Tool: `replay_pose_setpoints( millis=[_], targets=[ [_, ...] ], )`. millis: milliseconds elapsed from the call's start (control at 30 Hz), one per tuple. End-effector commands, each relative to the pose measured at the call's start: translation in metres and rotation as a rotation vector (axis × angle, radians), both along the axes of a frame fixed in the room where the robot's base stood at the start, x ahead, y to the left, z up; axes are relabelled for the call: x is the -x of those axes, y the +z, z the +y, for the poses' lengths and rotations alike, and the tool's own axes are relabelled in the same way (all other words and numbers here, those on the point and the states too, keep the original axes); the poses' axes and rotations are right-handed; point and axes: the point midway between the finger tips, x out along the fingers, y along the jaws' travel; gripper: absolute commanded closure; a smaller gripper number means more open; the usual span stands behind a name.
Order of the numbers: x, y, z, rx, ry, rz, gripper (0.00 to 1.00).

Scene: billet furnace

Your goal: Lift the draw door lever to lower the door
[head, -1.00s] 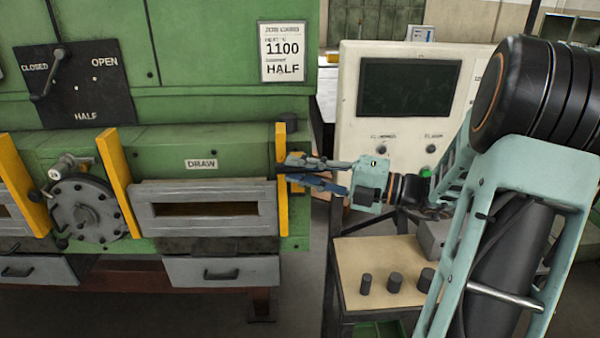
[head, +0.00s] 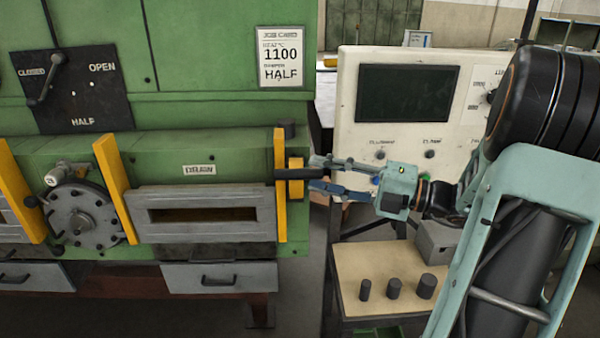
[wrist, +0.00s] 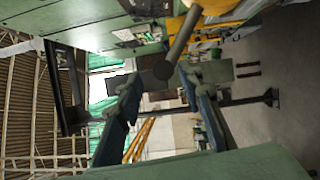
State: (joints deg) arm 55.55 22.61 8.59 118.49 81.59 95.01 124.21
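The draw door (head: 205,232) is a grey slab with a narrow slot, under the DRAW label on the green furnace. It covers most of its opening as seen. The lever (head: 296,174) is a dark round bar sticking out to the right at the yellow post beside the door. My gripper (head: 317,173) is open and empty at the lever's free end, one finger above it and one below. In the wrist view the lever's round end (wrist: 163,70) shows between the spread fingertips of my gripper (wrist: 160,80). I see no clear contact.
A white control cabinet (head: 345,105) stands behind my gripper. A small table (head: 375,258) with several dark cylinders is below. A damper plate with a handle (head: 72,90) and a round grey port (head: 82,215) are at left. Floor is clear between furnace and table.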

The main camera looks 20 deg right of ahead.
Motion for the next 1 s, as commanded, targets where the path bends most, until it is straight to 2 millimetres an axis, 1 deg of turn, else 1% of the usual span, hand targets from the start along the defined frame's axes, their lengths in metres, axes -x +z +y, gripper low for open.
replay_pose_setpoints(
  millis=[33, 200, 400, 1000],
  targets=[
    [0.008, -0.001, -0.009, -0.001, -0.001, 0.003, 0.66],
    [0.028, -0.003, -0.032, -0.001, 0.008, 0.004, 0.66],
    [0.042, -0.003, -0.046, 0.000, 0.013, 0.006, 0.66],
    [0.043, -0.005, -0.047, 0.007, 0.016, 0.001, 0.66]
  ],
)
